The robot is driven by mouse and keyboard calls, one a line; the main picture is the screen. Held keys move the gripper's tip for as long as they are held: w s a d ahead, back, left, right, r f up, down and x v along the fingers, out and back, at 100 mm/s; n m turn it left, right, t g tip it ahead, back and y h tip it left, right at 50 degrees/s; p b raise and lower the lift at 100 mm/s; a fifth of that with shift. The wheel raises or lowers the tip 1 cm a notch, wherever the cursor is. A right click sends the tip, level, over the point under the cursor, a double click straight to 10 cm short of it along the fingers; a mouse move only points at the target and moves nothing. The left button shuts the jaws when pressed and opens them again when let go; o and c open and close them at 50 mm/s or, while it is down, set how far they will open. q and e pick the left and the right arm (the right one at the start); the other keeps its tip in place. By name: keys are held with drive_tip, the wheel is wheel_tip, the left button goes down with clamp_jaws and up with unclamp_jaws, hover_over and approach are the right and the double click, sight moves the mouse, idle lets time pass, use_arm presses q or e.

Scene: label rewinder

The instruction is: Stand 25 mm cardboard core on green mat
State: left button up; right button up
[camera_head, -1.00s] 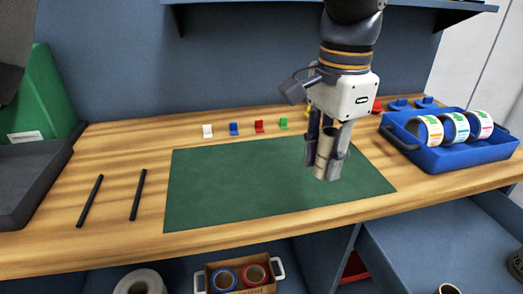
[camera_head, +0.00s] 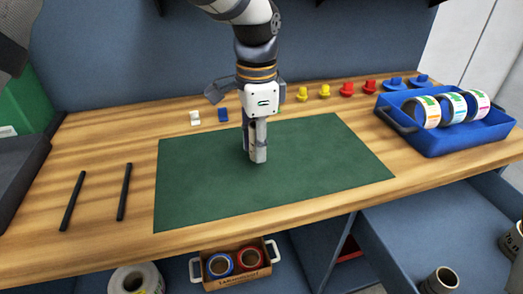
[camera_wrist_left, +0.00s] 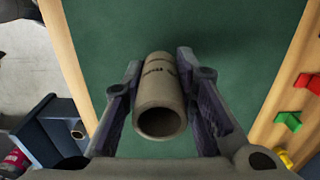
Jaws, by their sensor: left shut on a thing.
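The green mat (camera_head: 320,175) lies flat on the wooden bench. My left gripper (camera_head: 257,150) points down over the middle of the mat, its fingers shut on the cardboard core. The core (camera_wrist_left: 158,105) is a brown-grey tube with dark print on its side, seen between both fingers in the left wrist view, its open end towards the camera. In the head view the fingers mostly hide it. It looks roughly upright; whether its lower end touches the mat I cannot tell. My right gripper is not in view.
A blue tray (camera_head: 440,145) with several label rolls stands right of the mat. Two black rods (camera_head: 73,200) lie to the left. Small coloured pieces (camera_head: 324,92) line the back. A crate (camera_head: 235,272) with two rolls is below. The mat around the gripper is clear.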

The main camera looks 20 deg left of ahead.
sight(258, 169)
use_arm(q)
drive_tip(key=shift+f, duration=1.5)
drive_tip(key=shift+f, duration=0.1)
drive_tip(key=o, duration=0.8)
drive_tip(key=shift+o, duration=0.2)
wheel_tip(258, 169, up, 12)
